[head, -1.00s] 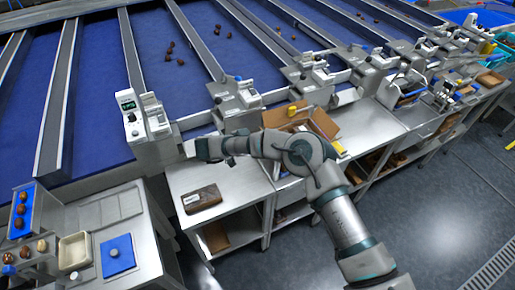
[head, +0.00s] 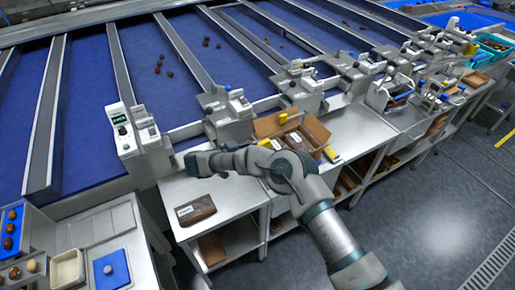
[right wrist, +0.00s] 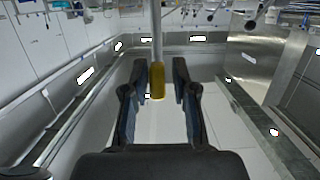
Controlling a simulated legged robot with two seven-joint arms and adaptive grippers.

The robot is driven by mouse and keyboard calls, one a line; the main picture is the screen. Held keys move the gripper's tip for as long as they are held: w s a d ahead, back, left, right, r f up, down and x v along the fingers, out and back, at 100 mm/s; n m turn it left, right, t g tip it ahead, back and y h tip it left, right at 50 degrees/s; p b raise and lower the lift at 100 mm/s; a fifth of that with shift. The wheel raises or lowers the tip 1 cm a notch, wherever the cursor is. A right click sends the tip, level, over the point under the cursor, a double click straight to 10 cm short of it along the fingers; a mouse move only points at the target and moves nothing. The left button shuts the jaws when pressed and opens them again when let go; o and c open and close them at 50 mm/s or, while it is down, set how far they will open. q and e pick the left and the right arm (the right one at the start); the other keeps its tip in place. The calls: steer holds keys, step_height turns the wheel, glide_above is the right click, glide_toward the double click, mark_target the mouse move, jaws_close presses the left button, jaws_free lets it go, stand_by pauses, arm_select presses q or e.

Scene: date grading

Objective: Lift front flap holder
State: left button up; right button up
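My right arm crosses the head view from the lower right, with the right gripper (head: 194,163) above a metal side table by a grey control post. In the right wrist view, its two dark fingers (right wrist: 160,78) stand apart. A yellow grip (right wrist: 157,83) on the end of an upright grey rod (right wrist: 156,30) shows between the fingers; I cannot tell whether it touches them or lies beyond them. No part is clearly recognisable as the front flap holder; it may be this rod with the yellow grip. My left gripper is not in view.
Under the arm, a dark labelled pack (head: 196,211) lies on the metal table (head: 230,196). An open cardboard box (head: 262,127) stands behind the arm. The grey control post (head: 124,133) borders the blue lanes. A blue pad (head: 111,270) and a cream tray (head: 68,268) sit lower left.

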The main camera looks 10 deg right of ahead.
steer(key=v, duration=0.7)
steer(key=shift+a, duration=0.4)
steer(key=shift+d+f, duration=0.1)
steer(key=shift+f, duration=0.05)
